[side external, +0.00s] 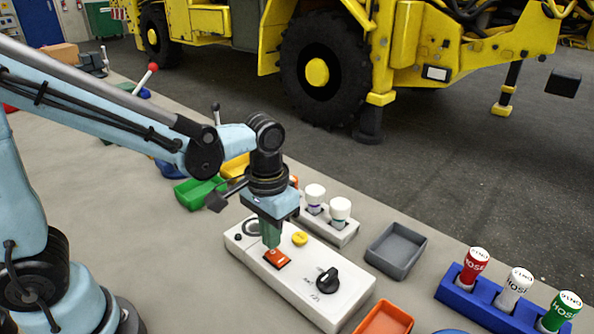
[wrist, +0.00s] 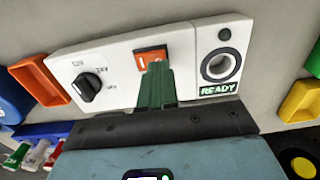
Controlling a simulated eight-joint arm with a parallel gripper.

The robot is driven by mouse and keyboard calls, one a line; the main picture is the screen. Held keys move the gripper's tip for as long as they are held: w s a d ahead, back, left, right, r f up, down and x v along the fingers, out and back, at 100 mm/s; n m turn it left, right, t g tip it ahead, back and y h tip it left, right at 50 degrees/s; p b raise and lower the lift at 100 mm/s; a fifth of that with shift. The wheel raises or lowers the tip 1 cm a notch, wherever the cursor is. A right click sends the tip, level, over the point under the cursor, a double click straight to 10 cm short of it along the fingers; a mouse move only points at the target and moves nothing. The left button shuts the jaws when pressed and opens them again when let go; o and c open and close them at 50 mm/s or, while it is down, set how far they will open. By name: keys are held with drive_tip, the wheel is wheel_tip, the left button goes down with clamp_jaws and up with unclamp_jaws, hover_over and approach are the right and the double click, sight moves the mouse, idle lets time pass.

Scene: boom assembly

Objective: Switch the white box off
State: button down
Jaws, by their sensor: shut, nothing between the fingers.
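The white box (side external: 318,272) lies on the table under my gripper, and it also shows in the wrist view (wrist: 119,58). It has an orange rocker switch (side external: 277,259), a black rotary knob (side external: 327,280) and a yellow button (side external: 300,239). In the wrist view the orange switch (wrist: 151,54) is partly covered by my green fingers, and a green READY label (wrist: 218,89) shows below a round dial (wrist: 219,65). My gripper (side external: 272,245) points down, shut and empty, with its tips at the switch. I cannot tell whether they touch it.
A grey tray (side external: 396,250) and an orange tray (side external: 385,319) stand near the box. A white holder with white-capped bottles (side external: 340,212) is just behind it. A blue rack (side external: 482,301) holds hose-labelled cylinders at the right. Green (side external: 197,191) and yellow trays lie behind my arm.

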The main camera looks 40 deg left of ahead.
drive_tip(key=shift+f, duration=0.9)
idle(0.6)
drive_tip(key=shift+r, duration=3.5)
drive_tip(key=s+a+r+t, duration=0.1)
drive_tip(key=s+a+t, duration=0.1)
drive_tip(key=a+t, duration=0.5)
drive_tip(key=shift+s+a+r, duration=0.2)
drive_tip(key=shift+s+a, duration=0.1)
drive_tip(key=shift+a, duration=0.15)
